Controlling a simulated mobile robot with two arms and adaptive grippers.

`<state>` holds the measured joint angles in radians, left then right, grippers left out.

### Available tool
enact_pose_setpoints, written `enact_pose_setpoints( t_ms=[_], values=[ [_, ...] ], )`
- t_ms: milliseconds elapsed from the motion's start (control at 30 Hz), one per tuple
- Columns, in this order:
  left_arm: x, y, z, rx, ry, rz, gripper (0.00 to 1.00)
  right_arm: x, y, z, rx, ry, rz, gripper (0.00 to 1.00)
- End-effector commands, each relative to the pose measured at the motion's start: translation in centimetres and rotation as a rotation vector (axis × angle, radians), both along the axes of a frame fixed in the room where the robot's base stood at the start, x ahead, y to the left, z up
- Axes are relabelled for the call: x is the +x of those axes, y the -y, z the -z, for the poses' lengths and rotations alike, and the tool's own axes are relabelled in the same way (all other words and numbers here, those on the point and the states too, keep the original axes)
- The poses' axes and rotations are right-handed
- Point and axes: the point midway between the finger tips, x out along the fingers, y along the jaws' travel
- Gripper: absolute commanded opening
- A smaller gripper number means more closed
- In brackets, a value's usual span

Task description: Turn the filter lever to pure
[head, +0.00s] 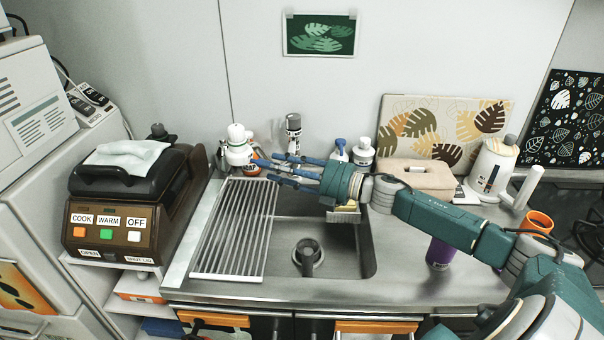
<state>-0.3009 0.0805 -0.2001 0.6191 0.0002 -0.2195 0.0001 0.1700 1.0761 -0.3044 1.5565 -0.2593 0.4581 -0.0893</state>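A white rounded fixture (238,148) with a green mark and a red ring stands behind the sink's back edge. It looks like the water filter. A small orange part (257,162) shows at its right side, just by my fingertips; I cannot tell whether it is the lever, and no "pure" marking is readable. My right gripper (262,170) reaches in from the right over the sink's back edge. Its blue fingers are spread and point left toward the fixture, with nothing visible between them. Contact cannot be told. My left gripper is not in view.
A ribbed drying rack (235,230) covers the sink's left side; the basin (335,262) is open. A cooker (130,195) stands left.

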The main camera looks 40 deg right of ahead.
Motion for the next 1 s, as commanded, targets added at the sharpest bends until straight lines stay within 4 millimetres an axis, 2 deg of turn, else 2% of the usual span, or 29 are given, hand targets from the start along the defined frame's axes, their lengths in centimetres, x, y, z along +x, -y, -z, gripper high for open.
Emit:
enact_pose_setpoints(
  t_ms=[200,500,700,1000],
  values=[
    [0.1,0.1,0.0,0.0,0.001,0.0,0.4,-3.2,2.0,0.4,-0.001,-0.007,0.0,0.36],
    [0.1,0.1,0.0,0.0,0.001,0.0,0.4,-6.2,3.9,0.3,0.001,-0.004,-0.001,0.36],
    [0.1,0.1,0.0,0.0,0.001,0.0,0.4,-7.0,4.3,0.2,-0.001,-0.001,-0.003,0.36],
    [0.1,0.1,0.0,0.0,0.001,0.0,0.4,-7.0,4.4,0.1,-0.001,0.0,-0.003,0.36]
  ],
)
